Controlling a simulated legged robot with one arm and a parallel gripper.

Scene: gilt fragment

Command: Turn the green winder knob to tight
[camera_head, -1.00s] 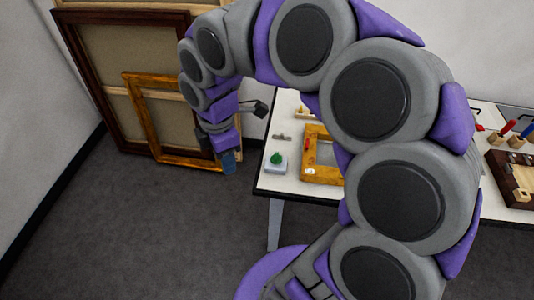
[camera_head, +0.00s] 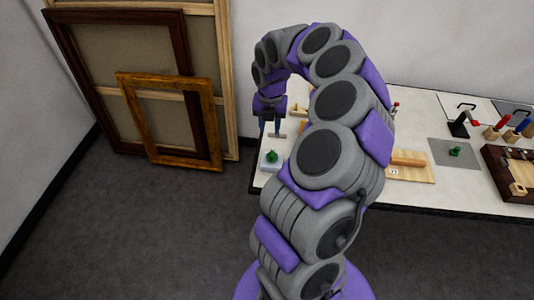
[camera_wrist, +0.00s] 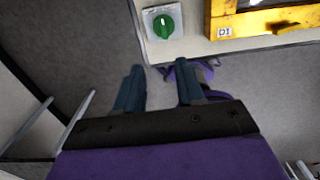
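The green winder knob (camera_head: 271,156) sits on a small pale block (camera_head: 265,166) at the left front corner of the white table. In the wrist view the green knob (camera_wrist: 164,26) shows near the top, round with a raised grip bar, on its light square base (camera_wrist: 149,17). My gripper (camera_head: 270,128) hangs above and just behind the knob in the head view. In the wrist view my gripper (camera_wrist: 159,75) has its two blue fingers apart with nothing between them, and the knob lies beyond the fingertips, not touched. Any tight marking is too small to read.
A yellow-orange frame labelled D1 (camera_wrist: 262,20) lies right of the knob. A dark tray (camera_head: 496,172) stands at the right. Picture frames (camera_head: 165,160) lean at the left wall.

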